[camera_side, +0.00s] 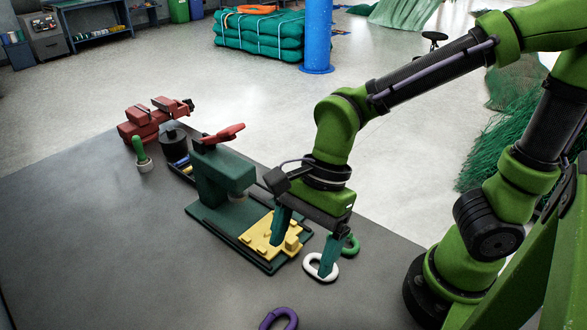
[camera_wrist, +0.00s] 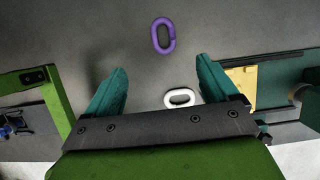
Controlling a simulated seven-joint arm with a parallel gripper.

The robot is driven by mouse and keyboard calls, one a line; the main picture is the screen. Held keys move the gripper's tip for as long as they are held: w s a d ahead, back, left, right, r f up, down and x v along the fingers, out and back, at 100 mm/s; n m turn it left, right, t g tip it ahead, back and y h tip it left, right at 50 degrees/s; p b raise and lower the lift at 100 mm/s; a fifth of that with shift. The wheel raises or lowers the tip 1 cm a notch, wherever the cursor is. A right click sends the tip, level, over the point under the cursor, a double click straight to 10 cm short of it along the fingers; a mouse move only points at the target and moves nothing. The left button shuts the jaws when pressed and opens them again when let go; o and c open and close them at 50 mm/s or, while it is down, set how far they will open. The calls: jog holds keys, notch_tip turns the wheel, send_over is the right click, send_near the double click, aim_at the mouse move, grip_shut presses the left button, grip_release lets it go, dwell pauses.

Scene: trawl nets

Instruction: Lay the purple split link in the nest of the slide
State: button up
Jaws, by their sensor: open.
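The purple split link (camera_side: 277,311) lies flat on the grey bench at the bottom edge of the side view, partly cut off. The wrist view shows it whole (camera_wrist: 156,37), ahead of and between the fingertips. The yellow slide (camera_side: 262,234) sits on the dark green base of the press; its raised blocks show, but the nest is hard to make out. The slide's edge also shows at right in the wrist view (camera_wrist: 242,82). My gripper (camera_side: 302,258) is open and empty, its fingers hanging beside the slide and above the white link.
A white link (camera_side: 310,268) and a green link (camera_side: 355,241) lie near my gripper. The green press (camera_side: 220,172) with a red handle stands behind the slide. A cactus (camera_side: 138,149), dark tray and red vise (camera_side: 143,128) are farther back. The bench front-left is clear.

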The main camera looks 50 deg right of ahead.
send_near(278, 329)
jog(key=shift+s+a+f, duration=0.15)
jog(key=shift+a+f, duration=0.05)
jog(key=shift+a, duration=0.3)
jog(key=shift+s+a+f, duration=0.1)
jog(key=shift+a+f, duration=0.05)
jog(key=shift+a, duration=0.35)
jog(key=shift+w+x, duration=0.1)
jog(key=shift+x, duration=1.25)
jog(key=shift+w+x, duration=0.15)
jog(key=shift+x, duration=1.2)
jog(key=shift+d, duration=0.15)
jog(key=c, duration=1.4)
jog(key=shift+c, duration=0.2)
jog(key=shift+r, duration=0.1)
